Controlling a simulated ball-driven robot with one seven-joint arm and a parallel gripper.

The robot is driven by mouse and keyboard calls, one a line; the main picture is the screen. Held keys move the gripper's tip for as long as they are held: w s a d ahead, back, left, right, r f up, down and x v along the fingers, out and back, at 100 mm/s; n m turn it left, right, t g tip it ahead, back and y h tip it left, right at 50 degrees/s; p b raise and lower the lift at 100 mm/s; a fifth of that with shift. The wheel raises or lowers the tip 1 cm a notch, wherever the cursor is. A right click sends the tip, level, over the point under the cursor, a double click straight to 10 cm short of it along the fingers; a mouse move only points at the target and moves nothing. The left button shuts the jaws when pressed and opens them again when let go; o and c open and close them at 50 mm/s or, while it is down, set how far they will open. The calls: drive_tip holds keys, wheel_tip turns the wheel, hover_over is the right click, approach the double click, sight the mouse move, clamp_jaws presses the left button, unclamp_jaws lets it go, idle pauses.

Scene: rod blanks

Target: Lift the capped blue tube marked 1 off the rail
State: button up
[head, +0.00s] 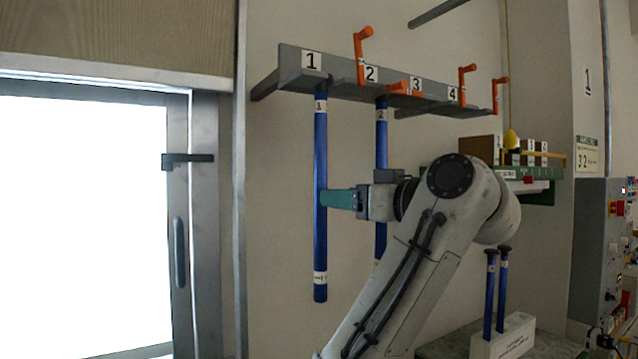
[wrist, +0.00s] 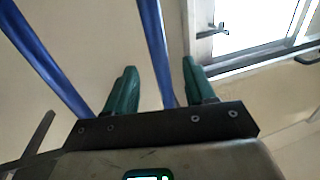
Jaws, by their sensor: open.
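The blue tube marked 1 (head: 320,245) hangs upright from the grey rail (head: 290,72), below its plate 1. It has a white band marked 1 near the top and another white band near the bottom. In the wrist view, tube 1 (wrist: 157,45) passes between the open fingers of my gripper (wrist: 158,70), with gaps on both sides. Whether either finger touches it is unclear.
A second blue tube (head: 381,145), marked 2, hangs to the right, partly behind my arm; it also shows in the wrist view (wrist: 45,60). Several orange handles (head: 360,55) stand along the rail. A white block (head: 505,338) holds two thinner blue rods. A window door (head: 90,220) is left.

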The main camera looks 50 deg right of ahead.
drive_tip(key=w+p, duration=0.2)
drive_tip(key=w, duration=0.5)
drive_tip(key=shift+d+r+p, duration=0.15)
drive_tip(key=shift+d+p, duration=0.15)
drive_tip(key=shift+p, duration=0.1)
clamp_jaws()
